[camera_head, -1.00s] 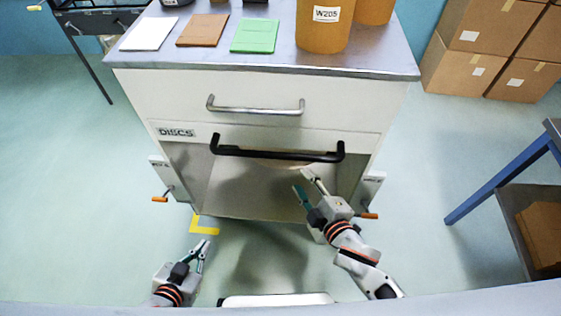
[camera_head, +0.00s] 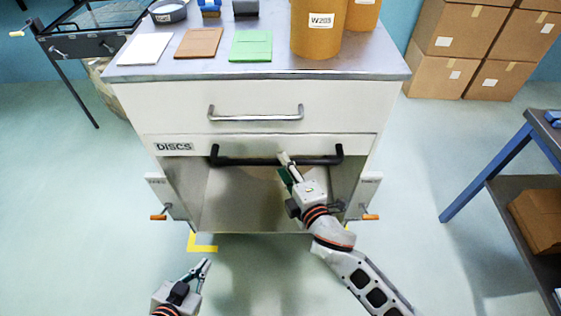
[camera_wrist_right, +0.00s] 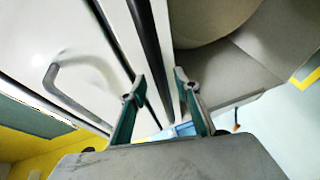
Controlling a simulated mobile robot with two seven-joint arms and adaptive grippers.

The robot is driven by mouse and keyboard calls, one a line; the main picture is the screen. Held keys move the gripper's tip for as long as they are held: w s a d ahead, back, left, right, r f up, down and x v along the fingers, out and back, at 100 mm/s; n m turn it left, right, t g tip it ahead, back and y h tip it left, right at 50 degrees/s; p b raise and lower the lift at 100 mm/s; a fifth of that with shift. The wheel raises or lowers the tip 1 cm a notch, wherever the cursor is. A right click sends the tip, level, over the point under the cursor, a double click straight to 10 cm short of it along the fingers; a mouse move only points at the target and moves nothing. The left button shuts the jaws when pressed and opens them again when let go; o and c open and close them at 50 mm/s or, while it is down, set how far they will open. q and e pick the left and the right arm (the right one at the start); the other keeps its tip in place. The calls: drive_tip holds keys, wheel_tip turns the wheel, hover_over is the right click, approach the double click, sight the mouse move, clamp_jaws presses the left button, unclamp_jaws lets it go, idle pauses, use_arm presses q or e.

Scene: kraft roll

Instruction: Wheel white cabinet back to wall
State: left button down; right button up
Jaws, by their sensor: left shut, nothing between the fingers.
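The white cabinet (camera_head: 255,104) stands in the middle of the head view, with a silver drawer handle (camera_head: 256,113) and a label reading DISCS. A black bar handle (camera_head: 240,161) runs across the top of its open lower compartment. Orange-tipped levers (camera_head: 158,217) show at both lower sides. My right gripper (camera_head: 285,166) is at the black handle, right of its middle. In the right wrist view its fingers (camera_wrist_right: 160,88) are apart, with the black bar (camera_wrist_right: 148,50) running in between; contact cannot be told. My left gripper (camera_head: 205,264) is shut and empty, low in front of the cabinet.
Yellow floor marking (camera_head: 205,248) shows at the cabinet's front left corner. Tubs (camera_head: 318,30) and coloured sheets stand on its top. Cardboard boxes (camera_head: 440,75) are stacked at the back right. A blue-legged table (camera_head: 490,170) stands at right, a dark rack (camera_head: 85,45) at back left.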

drive_tip(key=shift+x, duration=1.55)
drive_tip(key=shift+c, duration=0.4)
clamp_jaws()
